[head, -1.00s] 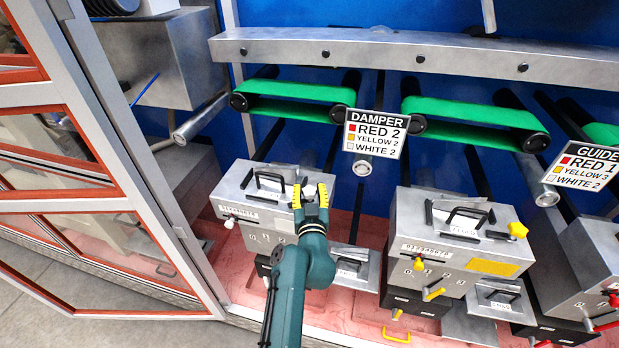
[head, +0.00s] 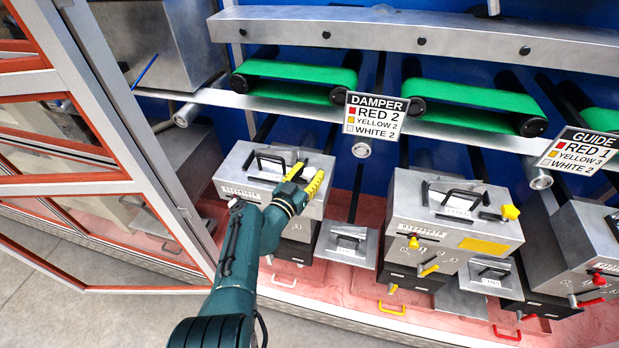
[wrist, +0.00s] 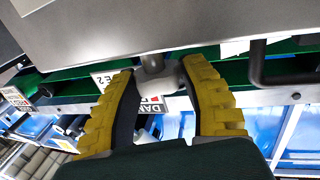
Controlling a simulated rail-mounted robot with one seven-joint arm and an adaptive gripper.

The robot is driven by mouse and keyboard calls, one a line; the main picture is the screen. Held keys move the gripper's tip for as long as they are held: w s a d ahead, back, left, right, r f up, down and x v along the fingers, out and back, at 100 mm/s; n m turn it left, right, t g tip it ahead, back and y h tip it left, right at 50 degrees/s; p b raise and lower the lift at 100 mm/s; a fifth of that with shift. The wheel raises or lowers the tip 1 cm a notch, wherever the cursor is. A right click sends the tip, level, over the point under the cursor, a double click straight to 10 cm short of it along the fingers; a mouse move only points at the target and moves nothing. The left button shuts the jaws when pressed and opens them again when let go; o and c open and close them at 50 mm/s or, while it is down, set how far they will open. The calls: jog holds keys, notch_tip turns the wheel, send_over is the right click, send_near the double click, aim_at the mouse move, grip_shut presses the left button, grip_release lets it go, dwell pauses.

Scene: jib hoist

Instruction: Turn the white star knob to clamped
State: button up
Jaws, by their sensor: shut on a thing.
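The white star knob (wrist: 158,72) sits on a short grey stem under a metal face in the wrist view. My gripper (head: 306,177) has its two yellow fingers at the right side of the left metal box (head: 250,160). In the wrist view, the fingers stand on either side of the knob and my gripper is shut on it. No mark showing the knob's clamped position can be made out.
A middle box (head: 405,205) with a yellow star knob (head: 510,212) stands to the right. The DAMPER sign (head: 376,116) hangs behind, by the green belts (head: 470,105). An orange-framed door (head: 130,190) stands open at the left. Bare floor (head: 60,315) lies at the lower left.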

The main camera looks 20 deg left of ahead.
aim_at(310, 172)
jog(key=shift+f+m+h+b, duration=0.15)
jog(key=shift+m+h+b, duration=0.4)
jog(key=shift+h, duration=0.25)
jog(key=o, duration=1.2)
jog(key=shift+r, duration=0.2)
notch_tip(310, 172, up, 10)
jog(key=shift+f, duration=0.1)
